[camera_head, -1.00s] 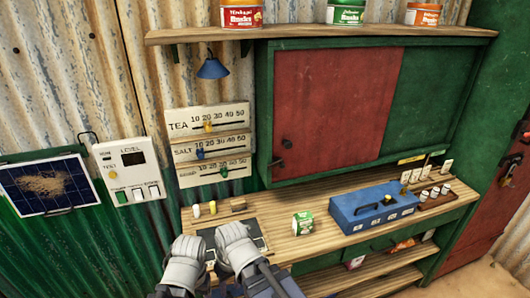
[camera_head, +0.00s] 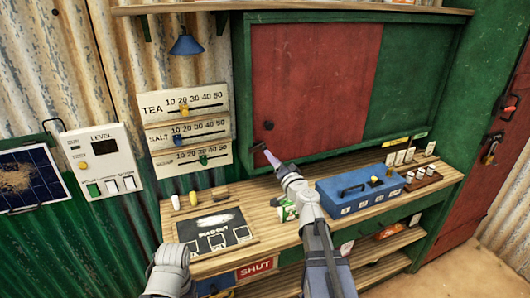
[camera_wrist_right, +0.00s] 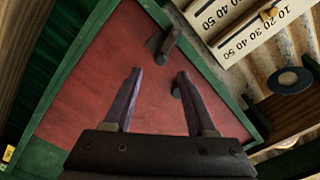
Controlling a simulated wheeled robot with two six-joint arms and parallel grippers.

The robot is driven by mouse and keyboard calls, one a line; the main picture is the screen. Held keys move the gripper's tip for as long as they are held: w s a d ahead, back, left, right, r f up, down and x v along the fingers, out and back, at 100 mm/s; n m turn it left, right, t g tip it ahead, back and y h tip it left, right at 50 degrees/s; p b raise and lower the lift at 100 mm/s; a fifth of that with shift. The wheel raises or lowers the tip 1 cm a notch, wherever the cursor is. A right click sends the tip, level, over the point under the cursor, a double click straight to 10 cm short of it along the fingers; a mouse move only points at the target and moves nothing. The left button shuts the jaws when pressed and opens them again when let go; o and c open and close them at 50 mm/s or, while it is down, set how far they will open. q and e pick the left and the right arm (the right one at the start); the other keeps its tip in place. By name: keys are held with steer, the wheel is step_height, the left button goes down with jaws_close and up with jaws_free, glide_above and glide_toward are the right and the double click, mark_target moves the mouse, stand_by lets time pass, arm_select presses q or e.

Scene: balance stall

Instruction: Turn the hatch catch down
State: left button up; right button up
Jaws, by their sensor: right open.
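The hatch is a red panel (camera_head: 310,75) in a green frame. A dark round knob (camera_head: 268,125) is at its left side. The hatch catch (camera_wrist_right: 168,42) shows in the right wrist view as a small brown bar, slanted, close to the hatch's edge. The knob (camera_wrist_right: 177,89) lies between the fingers there, close to the right-hand one. My right gripper (camera_head: 266,153) is open and empty in front of the hatch's lower left corner; the catch is ahead of its tips, apart from them. My left gripper (camera_head: 169,262) is low at the left; its fingers are not distinguishable.
Slider boards (camera_head: 185,120) hang left of the hatch. A level panel (camera_head: 103,163) is further left. Below, the wooden counter (camera_head: 255,210) holds a chalkboard (camera_head: 217,232), a blue box (camera_head: 355,193) and a small green-white carton (camera_head: 287,211) beside my right arm.

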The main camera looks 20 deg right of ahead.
mark_target(265, 149)
steer(key=shift+w+a, duration=0.2)
steer(key=shift+w, duration=3.75)
jaws_close()
steer(key=shift+s, duration=0.1)
